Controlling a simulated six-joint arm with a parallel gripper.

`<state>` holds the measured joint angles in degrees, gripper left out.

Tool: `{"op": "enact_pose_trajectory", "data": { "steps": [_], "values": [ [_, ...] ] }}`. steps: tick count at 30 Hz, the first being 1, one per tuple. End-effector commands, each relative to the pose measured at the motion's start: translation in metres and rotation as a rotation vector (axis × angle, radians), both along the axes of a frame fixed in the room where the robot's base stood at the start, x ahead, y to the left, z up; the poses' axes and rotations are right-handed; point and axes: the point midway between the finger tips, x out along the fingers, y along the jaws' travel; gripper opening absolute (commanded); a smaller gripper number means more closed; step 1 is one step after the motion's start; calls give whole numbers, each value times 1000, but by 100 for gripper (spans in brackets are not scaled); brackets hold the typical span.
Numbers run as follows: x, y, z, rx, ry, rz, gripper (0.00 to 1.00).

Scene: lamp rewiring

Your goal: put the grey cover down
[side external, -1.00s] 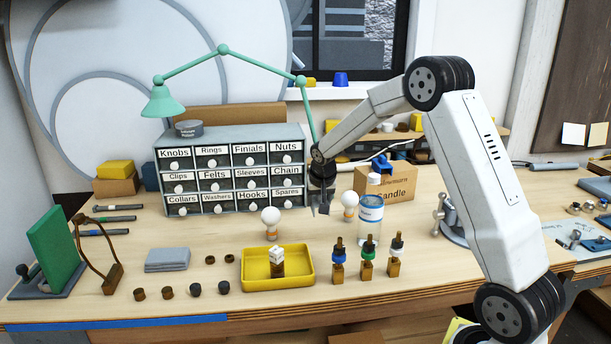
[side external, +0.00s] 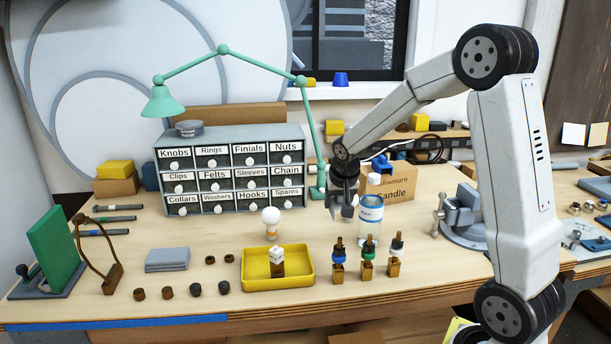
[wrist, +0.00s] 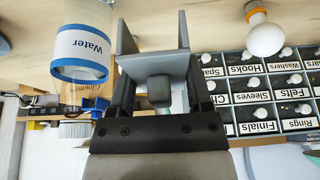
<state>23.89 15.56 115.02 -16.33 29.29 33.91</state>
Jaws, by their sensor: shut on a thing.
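My gripper (side external: 343,190) is shut on the grey cover (wrist: 172,48), a U-shaped grey piece with two upright walls and a knob between the fingers. The wrist view shows the black fingers of my gripper (wrist: 161,92) on either side of it. In the side view the grey cover (side external: 347,212) shows small and dark below the gripper, above the table, just left of the water bottle. Whether its lower edge touches anything cannot be told.
The water bottle (side external: 370,222) stands close to the right. A light bulb (side external: 271,222) stands behind the yellow tray (side external: 250,281). Three small coloured fittings on wooden blocks (side external: 367,262) stand in front. The labelled drawer cabinet (side external: 232,160) is behind left. The left front table has clear patches.

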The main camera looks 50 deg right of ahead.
Motion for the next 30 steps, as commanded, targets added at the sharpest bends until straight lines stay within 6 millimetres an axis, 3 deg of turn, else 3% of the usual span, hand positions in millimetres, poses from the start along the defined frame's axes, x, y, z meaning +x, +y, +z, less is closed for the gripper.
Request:
{"op": "enact_pose_trajectory", "data": {
  "steps": [17,23,30],
  "values": [
    [5,2,0,0,0,11,0],
    [30,15,1,0,-1,64,0],
    [83,52,3,-1,1,191,0]
  ]
}}
